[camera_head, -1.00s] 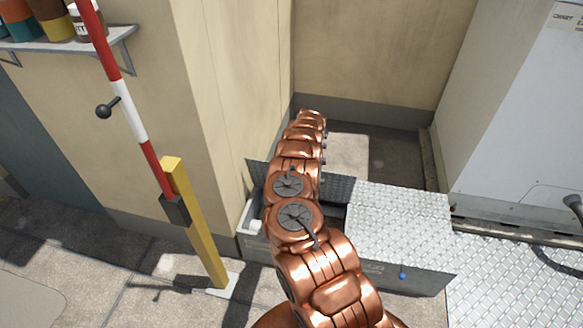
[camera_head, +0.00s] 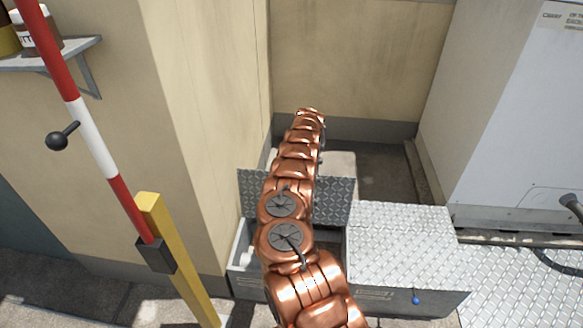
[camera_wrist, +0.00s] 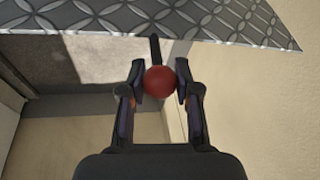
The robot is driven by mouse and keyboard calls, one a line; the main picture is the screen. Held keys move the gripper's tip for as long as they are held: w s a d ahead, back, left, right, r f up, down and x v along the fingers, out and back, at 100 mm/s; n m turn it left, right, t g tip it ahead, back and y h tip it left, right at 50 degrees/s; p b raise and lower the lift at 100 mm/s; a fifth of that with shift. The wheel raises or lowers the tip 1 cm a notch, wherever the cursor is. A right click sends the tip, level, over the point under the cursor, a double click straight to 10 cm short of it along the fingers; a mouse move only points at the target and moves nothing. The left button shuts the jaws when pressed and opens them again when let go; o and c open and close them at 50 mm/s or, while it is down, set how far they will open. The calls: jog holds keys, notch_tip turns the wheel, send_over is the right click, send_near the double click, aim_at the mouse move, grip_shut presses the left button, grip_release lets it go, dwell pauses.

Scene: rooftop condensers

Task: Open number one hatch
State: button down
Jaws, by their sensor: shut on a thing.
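The raised hatch lid (camera_head: 252,185) is grey diamond plate. It stands up at the back of the left compartment of a low metal box (camera_head: 370,300), which is open below it. My arm covers the lid's middle. In the wrist view the lid (camera_wrist: 225,20) spans the top, with a red ball knob (camera_wrist: 160,81) on a dark stem at its edge. My gripper (camera_wrist: 160,75) is shut on the red knob, one finger on each side. The gripper is hidden in the head view. Any hatch number is unreadable.
The right hatch lid (camera_head: 400,225) lies flat and closed, with a blue knob (camera_head: 416,299) at its front. A wall corner (camera_head: 215,130) stands close on the left. A red-white barrier pole (camera_head: 92,130) and yellow post (camera_head: 178,265) stand nearer. A white condenser unit (camera_head: 510,130) is right.

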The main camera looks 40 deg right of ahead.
jog(key=shift+w+d+r, duration=0.1)
jog(key=shift+w+d, duration=0.15)
jog(key=shift+d, duration=0.05)
jog(key=c, duration=0.8)
grip_release()
jog(key=shift+s, duration=0.1)
jog(key=shift+v, duration=5.95)
